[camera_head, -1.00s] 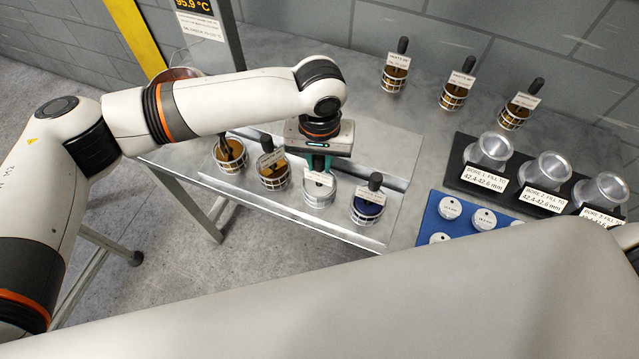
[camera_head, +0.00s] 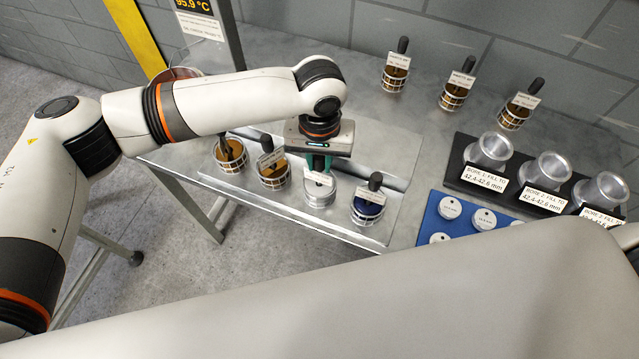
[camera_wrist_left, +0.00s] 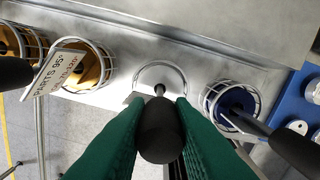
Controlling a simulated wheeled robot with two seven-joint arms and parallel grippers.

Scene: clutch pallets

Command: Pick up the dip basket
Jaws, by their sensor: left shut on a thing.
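The dip baskets are small wire baskets with black upright handles and white tags, standing in a row on a metal tray (camera_head: 392,205). One with a pale silvery inside (camera_head: 320,194) is directly under my left gripper (camera_head: 319,168). In the left wrist view the green fingers (camera_wrist_left: 158,128) stand on both sides of its black handle (camera_wrist_left: 160,135) and are shut on it. This basket (camera_wrist_left: 161,74) appears upright at tray level; I cannot tell if it touches the tray. My right gripper is not in view.
A blue-filled basket (camera_head: 368,207) stands close on the right, an amber one (camera_head: 273,176) close on the left. More baskets (camera_head: 396,79) stand at the back. Metal cups (camera_head: 489,150) in a black rack and a blue board (camera_head: 436,222) with white discs lie right.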

